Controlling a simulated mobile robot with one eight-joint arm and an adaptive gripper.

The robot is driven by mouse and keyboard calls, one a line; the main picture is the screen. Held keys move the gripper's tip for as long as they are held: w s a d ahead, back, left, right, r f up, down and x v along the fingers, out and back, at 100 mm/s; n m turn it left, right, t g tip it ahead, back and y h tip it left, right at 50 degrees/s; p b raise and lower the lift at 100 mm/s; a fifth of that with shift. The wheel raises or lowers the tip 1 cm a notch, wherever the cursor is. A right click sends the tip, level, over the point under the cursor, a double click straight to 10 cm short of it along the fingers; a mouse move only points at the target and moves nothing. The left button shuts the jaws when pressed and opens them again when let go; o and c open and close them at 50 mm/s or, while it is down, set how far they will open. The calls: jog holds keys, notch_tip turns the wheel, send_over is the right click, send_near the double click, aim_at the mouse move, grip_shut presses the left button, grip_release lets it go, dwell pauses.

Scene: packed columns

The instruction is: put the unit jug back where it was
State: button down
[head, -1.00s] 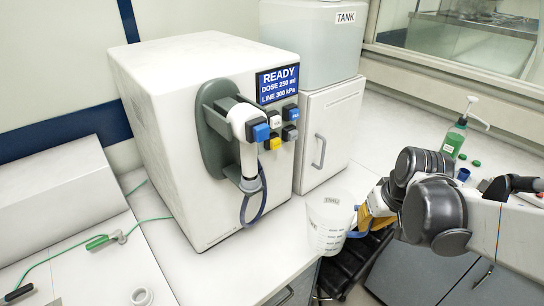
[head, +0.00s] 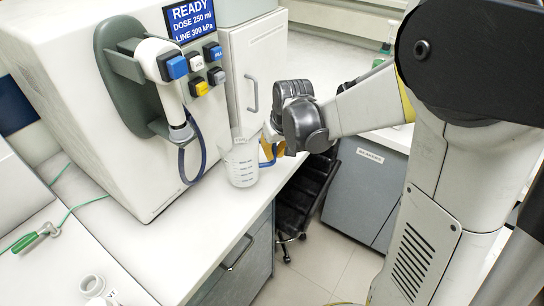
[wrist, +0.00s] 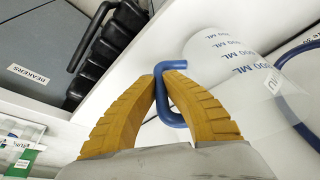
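The unit jug is a clear measuring jug (head: 239,166) with printed marks and a blue handle. It is upright in the head view, at the counter beside the dispensing machine's front; I cannot tell whether its base touches the counter. My gripper (head: 272,150) is at its right side. In the wrist view, the yellow fingers of my gripper (wrist: 166,80) close around the blue handle (wrist: 170,105). The jug's clear wall with "ML" print (wrist: 228,58) lies to the right of the fingers. The lower fingertips are partly hidden in the head view.
The white machine (head: 75,115) has a nozzle arm (head: 165,85), several buttons and a READY display (head: 190,18). A white cabinet (head: 262,65) stands behind the jug.

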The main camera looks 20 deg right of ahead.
notch_tip(320, 180, down, 2)
jog(key=shift+w+f+b, duration=0.1)
jog(key=shift+f+b, duration=0.05)
jog(key=shift+b, duration=0.15)
jog(key=c, duration=1.6)
grip_release()
